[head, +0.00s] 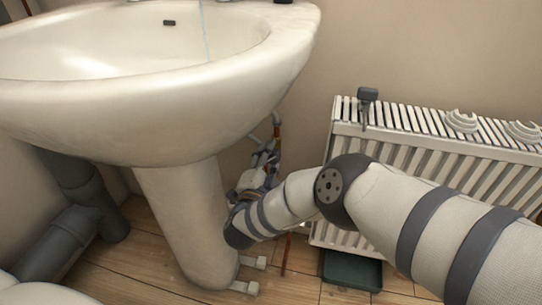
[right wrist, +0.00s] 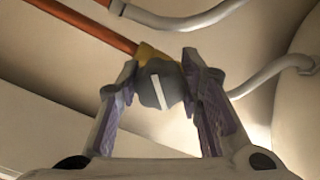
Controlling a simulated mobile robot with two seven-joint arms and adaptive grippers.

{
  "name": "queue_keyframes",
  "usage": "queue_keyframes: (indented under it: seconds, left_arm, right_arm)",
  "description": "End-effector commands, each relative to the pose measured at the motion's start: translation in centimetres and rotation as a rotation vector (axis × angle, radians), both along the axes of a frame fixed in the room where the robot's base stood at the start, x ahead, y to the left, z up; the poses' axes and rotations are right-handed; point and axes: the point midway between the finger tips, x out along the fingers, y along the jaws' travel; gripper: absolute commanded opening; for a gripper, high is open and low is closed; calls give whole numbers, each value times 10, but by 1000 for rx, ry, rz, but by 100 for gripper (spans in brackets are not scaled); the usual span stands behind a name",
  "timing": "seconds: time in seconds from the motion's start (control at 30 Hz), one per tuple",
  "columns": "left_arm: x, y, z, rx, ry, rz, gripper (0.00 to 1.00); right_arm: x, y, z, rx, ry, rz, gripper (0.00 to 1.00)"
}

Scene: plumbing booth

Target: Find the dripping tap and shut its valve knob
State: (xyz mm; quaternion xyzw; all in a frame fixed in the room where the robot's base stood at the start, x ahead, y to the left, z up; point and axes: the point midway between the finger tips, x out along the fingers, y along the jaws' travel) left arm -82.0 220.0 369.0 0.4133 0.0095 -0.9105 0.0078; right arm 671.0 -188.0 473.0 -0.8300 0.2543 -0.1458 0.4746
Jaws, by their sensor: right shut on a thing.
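The white basin (head: 150,110) stands on a pedestal. A thin pale-blue vertical line, like a water stream, falls into its bowl (head: 205,35); the tap itself is mostly cut off at the top. My right gripper (head: 268,152) is behind the pedestal's right side, near pipes under the basin. In the right wrist view, my right gripper (right wrist: 160,82) is shut on a dark grey round valve knob (right wrist: 149,96) with a white bar across its face. The knob sits at a brass fitting (right wrist: 149,53) on a copper pipe (right wrist: 82,24). My left gripper is not in view.
The pedestal (head: 185,215) stands close left of my right arm. A white radiator (head: 440,155) is on the wall at the right, with a dark green tray (head: 352,271) below. Grey drain pipes (head: 75,215) are at the left. White hoses (right wrist: 262,76) run beside the right finger.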

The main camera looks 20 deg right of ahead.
Motion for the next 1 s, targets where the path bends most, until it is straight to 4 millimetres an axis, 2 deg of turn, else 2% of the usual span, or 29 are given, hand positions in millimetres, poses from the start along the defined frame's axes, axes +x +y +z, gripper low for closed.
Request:
queue_keyframes:
  seconds: [0.6,1.0]
  left_arm:
    - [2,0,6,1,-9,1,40]
    - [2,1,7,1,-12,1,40]
  right_arm:
    - [0,2,2,461,-307,1,6]
    - [0,2,2,633,-423,2,6]
